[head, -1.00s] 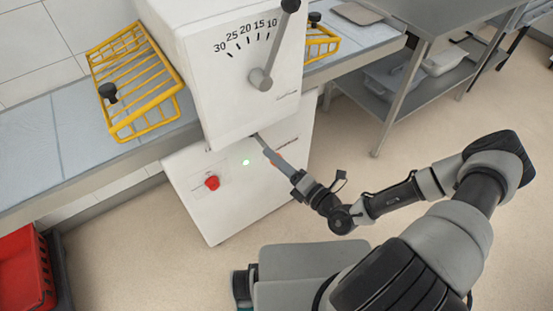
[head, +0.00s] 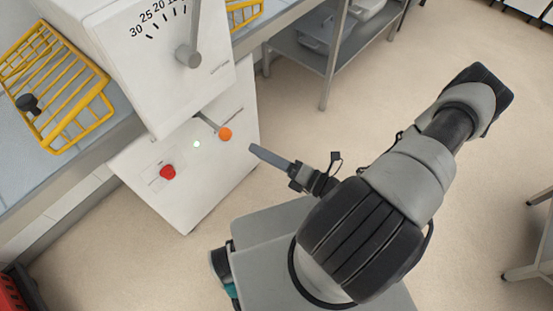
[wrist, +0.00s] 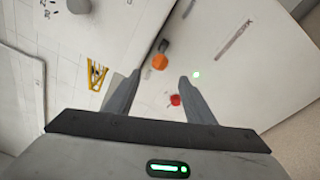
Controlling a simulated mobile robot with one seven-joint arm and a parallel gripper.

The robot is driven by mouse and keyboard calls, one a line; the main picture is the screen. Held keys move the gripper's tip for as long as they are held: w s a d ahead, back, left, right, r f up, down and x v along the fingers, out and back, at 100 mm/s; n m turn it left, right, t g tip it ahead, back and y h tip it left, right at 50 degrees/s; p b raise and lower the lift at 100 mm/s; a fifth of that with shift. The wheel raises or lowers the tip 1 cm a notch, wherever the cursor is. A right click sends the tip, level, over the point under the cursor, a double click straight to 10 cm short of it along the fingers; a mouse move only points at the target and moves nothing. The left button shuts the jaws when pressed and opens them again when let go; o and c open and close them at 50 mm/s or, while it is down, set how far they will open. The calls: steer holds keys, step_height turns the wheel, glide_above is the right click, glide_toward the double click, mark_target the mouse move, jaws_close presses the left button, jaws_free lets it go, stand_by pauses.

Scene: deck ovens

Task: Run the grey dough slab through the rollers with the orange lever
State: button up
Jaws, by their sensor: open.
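The orange lever knob (head: 225,133) sticks out on a short rod from the front of the white roller machine (head: 190,160). In the wrist view the orange knob (wrist: 160,62) appears between and just beyond my fingertips. My gripper (head: 256,150) is open and empty, a short gap to the right of the knob. In the wrist view my gripper (wrist: 160,82) shows two spread grey fingers. The grey dough slab does not show in either current view.
A red button (head: 167,172) and a green light (head: 197,144) are on the machine front. A yellow guard (head: 60,85) stands over the left belt. A steel table (head: 335,60) stands at the upper right. The floor between is clear.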

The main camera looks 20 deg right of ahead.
steer(key=shift+v, duration=2.15)
